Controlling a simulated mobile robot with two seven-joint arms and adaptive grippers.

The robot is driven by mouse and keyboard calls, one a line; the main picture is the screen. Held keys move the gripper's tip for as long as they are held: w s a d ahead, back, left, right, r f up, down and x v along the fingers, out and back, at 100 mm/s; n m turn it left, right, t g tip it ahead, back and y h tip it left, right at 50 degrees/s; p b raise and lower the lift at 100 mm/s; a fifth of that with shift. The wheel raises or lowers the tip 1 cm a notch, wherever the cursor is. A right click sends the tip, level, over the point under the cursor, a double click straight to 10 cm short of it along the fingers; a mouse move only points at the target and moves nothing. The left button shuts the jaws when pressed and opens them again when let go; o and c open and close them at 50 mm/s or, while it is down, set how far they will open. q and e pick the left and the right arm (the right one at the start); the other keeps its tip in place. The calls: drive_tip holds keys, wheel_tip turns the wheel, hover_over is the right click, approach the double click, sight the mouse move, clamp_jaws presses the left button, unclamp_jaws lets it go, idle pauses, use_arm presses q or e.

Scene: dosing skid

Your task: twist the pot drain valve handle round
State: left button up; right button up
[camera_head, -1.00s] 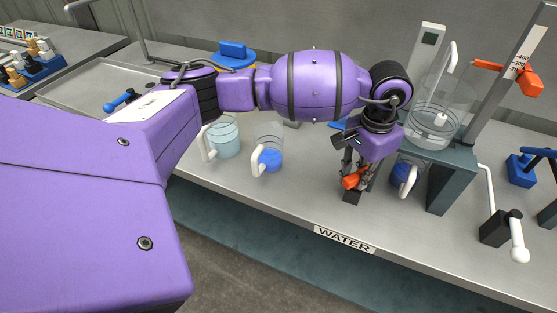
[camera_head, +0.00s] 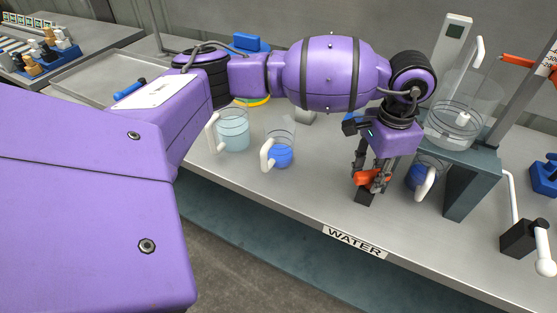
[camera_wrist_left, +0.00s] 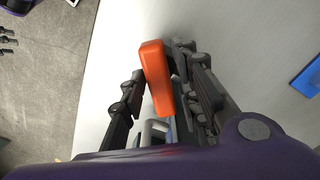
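The orange valve handle (camera_head: 371,179) sits on a dark block (camera_head: 364,197) near the front edge of the bench, above the WATER label. My left gripper (camera_head: 371,172) points down over it, with a finger on either side of the handle. The handle's lower end and stem are partly hidden by the fingers. My right gripper is not in view.
A jug with blue contents (camera_head: 422,178) stands close right of my left gripper, beside a grey stand (camera_head: 471,184) carrying a clear vessel (camera_head: 466,115). Two more jugs (camera_head: 233,132) (camera_head: 279,152) stand to the left. Another orange handle (camera_head: 517,61) is at upper right.

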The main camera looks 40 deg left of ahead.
use_arm(q)
drive_tip(key=shift+o, duration=1.7)
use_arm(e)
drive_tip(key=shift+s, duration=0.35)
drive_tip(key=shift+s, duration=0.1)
